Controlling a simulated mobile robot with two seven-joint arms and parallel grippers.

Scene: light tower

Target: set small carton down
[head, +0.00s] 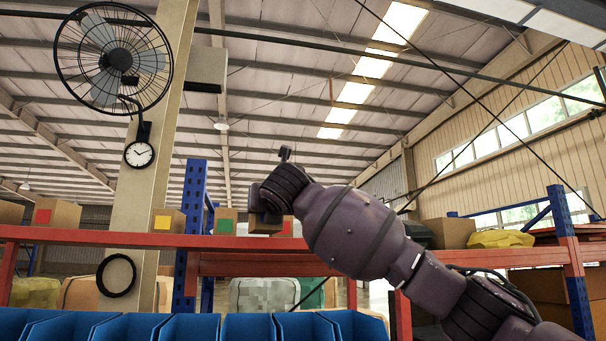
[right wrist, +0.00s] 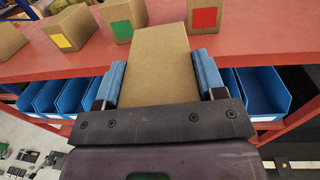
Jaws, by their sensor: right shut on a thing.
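The small carton (right wrist: 152,85) is plain brown cardboard. In the right wrist view it sits between the two blue fingers of my right gripper (right wrist: 159,60), which is shut on it. Its far end overlaps the red shelf (right wrist: 247,47). I cannot tell whether its underside touches the shelf. In the head view my right gripper (head: 266,215) is at the shelf (head: 120,239), mostly hidden by my arm. The held carton is hardly distinguishable there. My left gripper is not in view.
Cartons with yellow (right wrist: 62,41), green (right wrist: 122,30) and red (right wrist: 204,18) squares stand on the shelf close around the held carton. Blue bins (head: 248,328) line up below the shelf.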

